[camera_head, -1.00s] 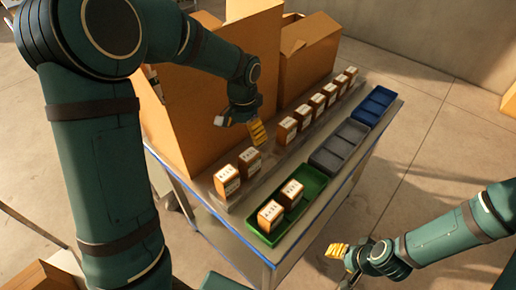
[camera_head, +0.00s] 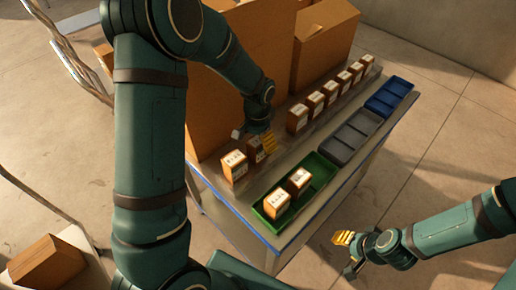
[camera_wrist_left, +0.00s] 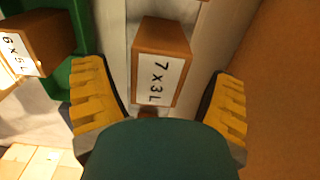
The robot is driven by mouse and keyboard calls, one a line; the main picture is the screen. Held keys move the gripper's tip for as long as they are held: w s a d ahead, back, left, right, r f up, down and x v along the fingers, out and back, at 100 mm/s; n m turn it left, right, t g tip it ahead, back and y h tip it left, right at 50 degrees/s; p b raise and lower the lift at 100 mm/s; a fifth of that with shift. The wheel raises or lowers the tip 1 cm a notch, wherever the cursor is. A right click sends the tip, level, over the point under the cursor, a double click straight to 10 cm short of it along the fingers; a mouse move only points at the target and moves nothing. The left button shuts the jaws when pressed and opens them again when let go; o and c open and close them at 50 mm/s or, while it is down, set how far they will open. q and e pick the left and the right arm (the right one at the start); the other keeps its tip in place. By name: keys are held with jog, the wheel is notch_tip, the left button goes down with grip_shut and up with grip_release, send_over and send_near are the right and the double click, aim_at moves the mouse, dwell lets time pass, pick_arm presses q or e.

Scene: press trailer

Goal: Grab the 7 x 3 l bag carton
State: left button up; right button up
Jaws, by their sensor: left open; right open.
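The 7 x 3 l bag carton (camera_wrist_left: 158,80) is a small brown box with a white label, standing between the spread yellow fingers of my left gripper (camera_wrist_left: 160,108) in the left wrist view. The fingers do not touch it there. In the head view my left gripper (camera_head: 258,138) is open at a carton (camera_head: 254,153) on the grey strip, which it partly hides; its label is unreadable there. My right gripper (camera_head: 347,253) is open and empty, off the table's near right side.
Another carton (camera_head: 234,167) stands close beside on the strip. A green tray (camera_head: 318,187) holds two cartons; grey (camera_head: 349,138) and blue (camera_head: 391,97) trays lie beyond. More cartons (camera_head: 297,118) line the strip. Large cardboard boxes (camera_head: 325,35) stand behind.

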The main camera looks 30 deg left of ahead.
pick_arm(q)
notch_tip(320, 180, down, 3)
jog(key=shift+d+f, duration=0.1)
jog(key=shift+f, duration=0.1)
jog(key=c, duration=1.4)
